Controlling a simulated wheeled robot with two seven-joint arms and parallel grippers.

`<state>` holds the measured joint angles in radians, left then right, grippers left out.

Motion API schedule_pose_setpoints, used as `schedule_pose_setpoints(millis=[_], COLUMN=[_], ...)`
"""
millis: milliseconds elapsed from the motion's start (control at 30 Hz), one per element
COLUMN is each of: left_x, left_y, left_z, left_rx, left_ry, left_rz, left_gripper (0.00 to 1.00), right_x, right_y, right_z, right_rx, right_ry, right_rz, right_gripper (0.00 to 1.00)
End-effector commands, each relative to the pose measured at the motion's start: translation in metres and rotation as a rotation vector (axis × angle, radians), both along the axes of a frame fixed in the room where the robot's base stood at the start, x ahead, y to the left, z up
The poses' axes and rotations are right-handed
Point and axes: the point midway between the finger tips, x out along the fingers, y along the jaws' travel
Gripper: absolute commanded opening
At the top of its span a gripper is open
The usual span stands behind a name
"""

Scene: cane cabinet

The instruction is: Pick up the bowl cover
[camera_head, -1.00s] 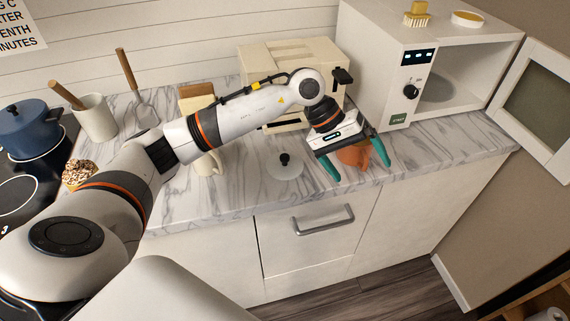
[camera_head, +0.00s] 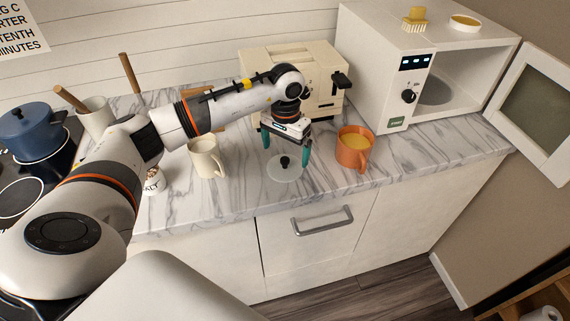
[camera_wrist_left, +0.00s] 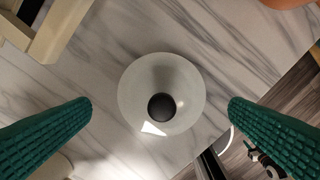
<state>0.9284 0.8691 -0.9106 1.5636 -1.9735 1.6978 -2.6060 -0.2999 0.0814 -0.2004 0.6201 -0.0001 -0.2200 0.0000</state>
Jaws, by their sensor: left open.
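The bowl cover (camera_head: 284,174) is a round, pale translucent disc with a black knob, lying flat on the marble counter near its front edge. My left gripper (camera_head: 285,156) is open, with its teal fingers just above the cover, one to each side of the knob. In the left wrist view the cover (camera_wrist_left: 161,84) is centred between the two spread fingers (camera_wrist_left: 160,118), and neither finger appears to touch it. The black knob shows as a dark circle in its lower middle. My right gripper does not show.
An orange mug (camera_head: 352,152) stands right of the cover and a cream mug (camera_head: 207,160) to its left. A cream toaster (camera_head: 318,75) stands behind. A white microwave (camera_head: 398,55) with its door open is at the back right. The counter's front edge is close.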

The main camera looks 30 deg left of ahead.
Motion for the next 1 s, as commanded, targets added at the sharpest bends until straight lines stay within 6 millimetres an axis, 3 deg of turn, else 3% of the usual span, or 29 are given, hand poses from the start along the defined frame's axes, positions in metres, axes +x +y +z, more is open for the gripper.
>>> schedule_pose_setpoints(millis=[100, 233, 533, 733, 1000], left_x=[-0.006, -0.005, -0.004, -0.004, -0.004], left_y=[-0.002, -0.002, -0.002, -0.002, -0.002], left_z=[-0.016, -0.033, -0.04, -0.039, -0.036], left_rx=[-0.001, -0.001, -0.001, -0.001, -0.001], left_ry=[0.007, 0.004, 0.0, 0.0, -0.001], left_rz=[0.0, 0.001, 0.001, 0.001, 0.001], left_gripper=[1.0, 1.0, 1.0, 0.68, 0.67], right_x=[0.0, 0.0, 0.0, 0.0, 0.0], right_y=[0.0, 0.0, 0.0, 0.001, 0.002], right_z=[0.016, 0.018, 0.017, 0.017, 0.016], right_rx=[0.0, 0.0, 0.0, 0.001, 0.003], right_ry=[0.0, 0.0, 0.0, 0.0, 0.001], right_rz=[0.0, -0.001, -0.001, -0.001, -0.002], right_gripper=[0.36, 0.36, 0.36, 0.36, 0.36])
